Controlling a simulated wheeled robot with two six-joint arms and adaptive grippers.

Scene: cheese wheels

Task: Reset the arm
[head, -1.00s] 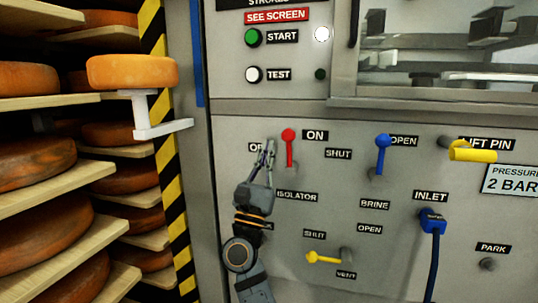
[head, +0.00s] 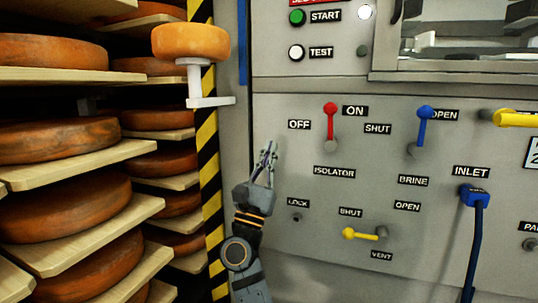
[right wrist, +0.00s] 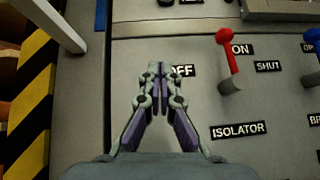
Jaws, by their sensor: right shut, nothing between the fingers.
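My right gripper (head: 268,158) is in front of the grey panel, below the OFF label and left of the ISOLATOR label. In the right wrist view its fingers (right wrist: 159,72) are closed together with nothing between them, and they partly cover the OFF label. The red isolator lever (head: 330,120) points up, beside the ON label; it also shows in the right wrist view (right wrist: 228,55). The gripper is apart from the lever, to its lower left. My left gripper is not in view.
A blue lever (head: 424,126), a yellow lever (head: 358,234) and a blue inlet plug with hose (head: 474,196) are on the panel (head: 300,270). Shelves of cheese wheels (head: 65,205) stand at the left. An orange cheese wheel (head: 190,41) sits on a white bracket (head: 195,85).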

